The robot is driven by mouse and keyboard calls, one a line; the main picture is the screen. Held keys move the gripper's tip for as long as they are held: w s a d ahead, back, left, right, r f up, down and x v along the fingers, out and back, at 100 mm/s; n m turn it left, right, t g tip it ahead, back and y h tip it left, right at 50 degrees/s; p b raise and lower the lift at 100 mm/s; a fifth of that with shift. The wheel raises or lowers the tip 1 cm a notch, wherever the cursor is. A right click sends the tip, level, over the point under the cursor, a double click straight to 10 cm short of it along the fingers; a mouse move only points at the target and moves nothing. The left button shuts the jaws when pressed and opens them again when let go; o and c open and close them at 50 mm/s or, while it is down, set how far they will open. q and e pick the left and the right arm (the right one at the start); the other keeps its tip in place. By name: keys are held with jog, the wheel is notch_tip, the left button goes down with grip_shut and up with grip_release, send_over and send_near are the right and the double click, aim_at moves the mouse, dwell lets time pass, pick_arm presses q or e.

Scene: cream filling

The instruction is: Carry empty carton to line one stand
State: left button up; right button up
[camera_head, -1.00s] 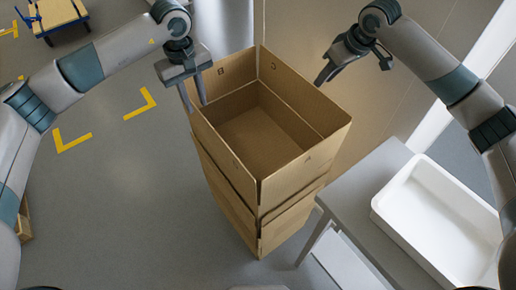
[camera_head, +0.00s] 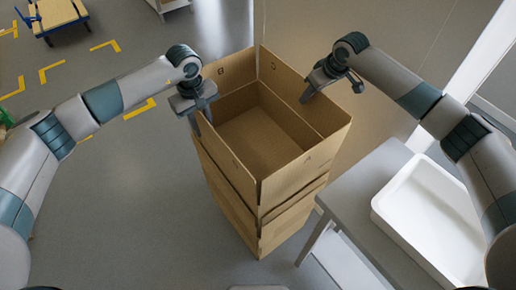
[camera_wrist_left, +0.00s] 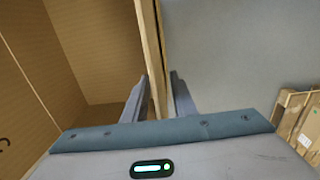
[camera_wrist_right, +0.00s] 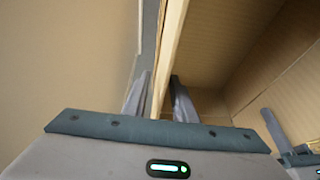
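The open, empty cardboard carton (camera_head: 295,182) stands upright at the centre of the head view, on more cardboard of the same kind. My left gripper (camera_head: 200,121) is at its left wall. In the left wrist view, the fingers (camera_wrist_left: 159,77) straddle that wall with slight gaps, so the gripper looks open. My right gripper (camera_head: 306,98) is at the right wall. In the right wrist view, its fingers (camera_wrist_right: 160,76) also straddle the wall and look open. I cannot tell whether any finger touches cardboard. I cannot identify the line one stand.
A grey table (camera_head: 345,190) with a white tray (camera_head: 382,208) stands close to the carton's right. A panel is behind the carton.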

pick_arm(q)
jog(key=shift+c, duration=0.3)
pick_arm(e)
jog(key=shift+c, duration=0.3)
pick_arm(q)
grip_shut()
pick_arm(e)
grip_shut()
dwell(0.5)
